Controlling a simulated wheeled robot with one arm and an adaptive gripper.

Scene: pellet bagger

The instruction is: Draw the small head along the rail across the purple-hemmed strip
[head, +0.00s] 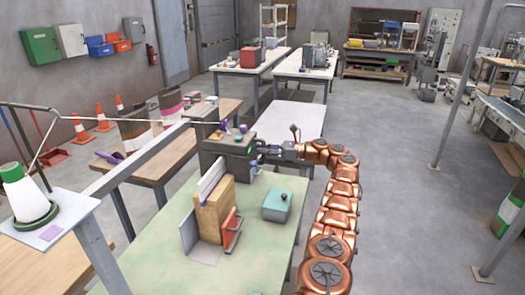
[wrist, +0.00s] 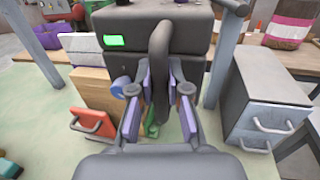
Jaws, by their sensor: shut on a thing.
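My gripper (head: 277,150) is at the right side of a dark grey machine (head: 228,145). In the wrist view the fingers of my gripper (wrist: 160,85) are shut on a dark curved handle (wrist: 160,50), which stands in front of the machine body (wrist: 130,42) with its lit green display (wrist: 114,41). Which part is the small head is not clear. A bag with a magenta band (head: 171,108) stands on the wooden table behind; it also shows in the wrist view (wrist: 288,30). I cannot tell whether any part of it is the purple-hemmed strip.
A wooden block with a red handled front (head: 213,215) and a teal box (head: 277,206) stand on the pale green table (head: 165,262). A grey drawer unit (wrist: 262,100) is right of my gripper in the wrist view. A cone of thread (head: 32,200) stands at the left.

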